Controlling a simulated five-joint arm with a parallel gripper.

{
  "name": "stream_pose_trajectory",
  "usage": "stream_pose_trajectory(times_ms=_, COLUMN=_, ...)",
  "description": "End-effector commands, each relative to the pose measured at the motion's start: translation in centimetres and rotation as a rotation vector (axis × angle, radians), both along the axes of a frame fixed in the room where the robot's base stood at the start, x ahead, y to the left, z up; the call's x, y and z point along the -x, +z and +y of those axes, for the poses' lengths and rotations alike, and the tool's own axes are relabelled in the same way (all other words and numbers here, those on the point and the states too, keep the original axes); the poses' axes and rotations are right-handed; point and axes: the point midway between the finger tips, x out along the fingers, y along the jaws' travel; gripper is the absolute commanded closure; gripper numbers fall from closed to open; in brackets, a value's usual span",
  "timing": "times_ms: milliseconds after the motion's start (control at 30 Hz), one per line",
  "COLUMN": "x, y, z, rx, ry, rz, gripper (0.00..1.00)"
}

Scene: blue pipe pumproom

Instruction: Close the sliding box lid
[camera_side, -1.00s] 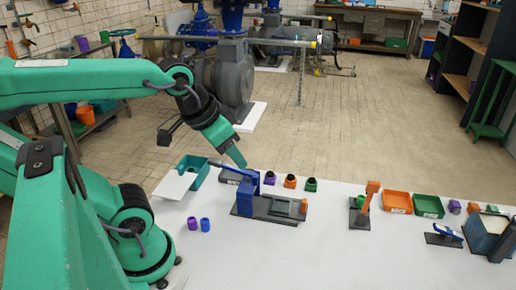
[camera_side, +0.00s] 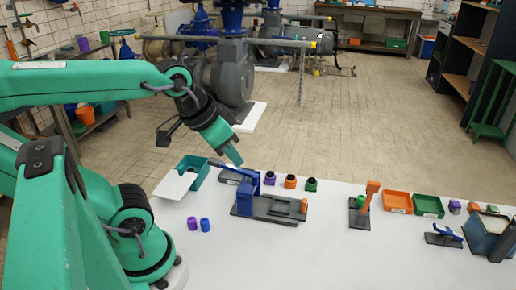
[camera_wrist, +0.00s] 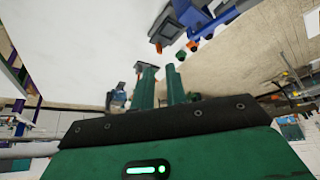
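A teal box (camera_side: 203,172) stands at the left end of the white table in the side view. Its flat white lid (camera_side: 174,187) is slid out toward the front left, leaving part of the box open. My gripper (camera_side: 236,158) hangs in the air to the right of the box, above a blue lever, apart from the lid. In the wrist view my gripper (camera_wrist: 160,72) shows two green fingers with a narrow gap and nothing clearly held between them. I cannot surely pick out the lid in the wrist view.
A blue-levered device (camera_side: 244,200) stands right of the box. Small bottles (camera_side: 290,182), an orange post (camera_side: 368,196), orange and green trays (camera_side: 413,205) are farther right. The table's front middle is clear.

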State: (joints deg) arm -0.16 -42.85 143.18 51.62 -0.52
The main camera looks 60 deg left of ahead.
Motion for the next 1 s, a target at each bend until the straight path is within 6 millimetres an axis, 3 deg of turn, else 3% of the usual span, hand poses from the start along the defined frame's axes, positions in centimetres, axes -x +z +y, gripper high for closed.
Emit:
stream_pose_trajectory(times_ms=167, x=-0.2, y=-0.1, z=0.6, rx=0.035, ry=0.095, rz=0.022, gripper=1.0)
stream_pose_trajectory(times_ms=367, x=-0.6, y=-0.5, z=2.3, rx=0.125, ry=0.35, rz=0.074, gripper=1.0)
stream_pose_trajectory(times_ms=1000, x=-0.7, y=-2.4, z=10.1, rx=0.448, ry=1.525, rz=0.222, gripper=1.0)
